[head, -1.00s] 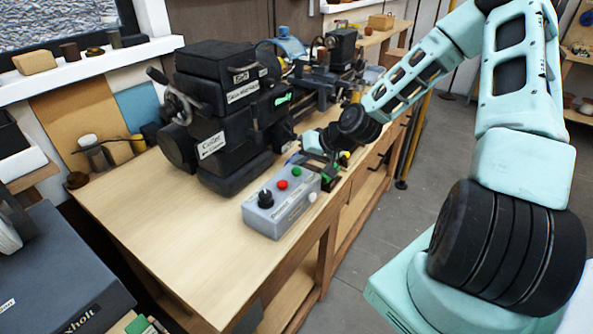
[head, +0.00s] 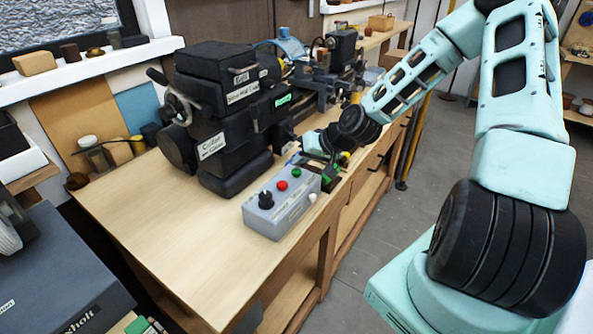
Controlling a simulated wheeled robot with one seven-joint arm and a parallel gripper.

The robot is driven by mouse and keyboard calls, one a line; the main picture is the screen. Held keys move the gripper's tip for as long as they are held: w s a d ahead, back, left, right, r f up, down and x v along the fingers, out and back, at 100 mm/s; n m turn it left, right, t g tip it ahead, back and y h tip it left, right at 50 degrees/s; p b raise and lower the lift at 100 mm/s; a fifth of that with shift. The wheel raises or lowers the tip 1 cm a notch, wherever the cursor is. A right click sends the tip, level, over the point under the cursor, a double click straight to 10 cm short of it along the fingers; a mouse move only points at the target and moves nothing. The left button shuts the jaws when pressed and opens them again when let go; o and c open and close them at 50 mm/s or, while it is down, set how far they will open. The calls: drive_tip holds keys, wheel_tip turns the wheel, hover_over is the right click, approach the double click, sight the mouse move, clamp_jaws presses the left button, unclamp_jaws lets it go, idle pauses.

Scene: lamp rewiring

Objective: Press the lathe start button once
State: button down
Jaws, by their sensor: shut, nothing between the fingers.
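A grey control box (head: 273,220) sits near the front edge of the wooden bench. On its top are a green button (head: 297,173), a red button (head: 282,186) and a black knob (head: 266,200). The black lathe (head: 220,130) stands behind it to the left. My gripper (head: 325,172) is small and partly hidden by my wrist. It is just behind and right of the box, close to the green button. It looks shut and empty. I cannot tell whether it touches the box.
The bench top (head: 170,220) is clear left and in front of the box. Small coloured items lie by my gripper, hard to make out. A dark case (head: 60,265) is at the lower left. The floor (head: 400,240) right of the bench is open.

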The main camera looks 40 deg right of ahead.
drive_tip(key=shift+f, duration=0.1)
idle(0.6)
drive_tip(key=shift+f, duration=0.35)
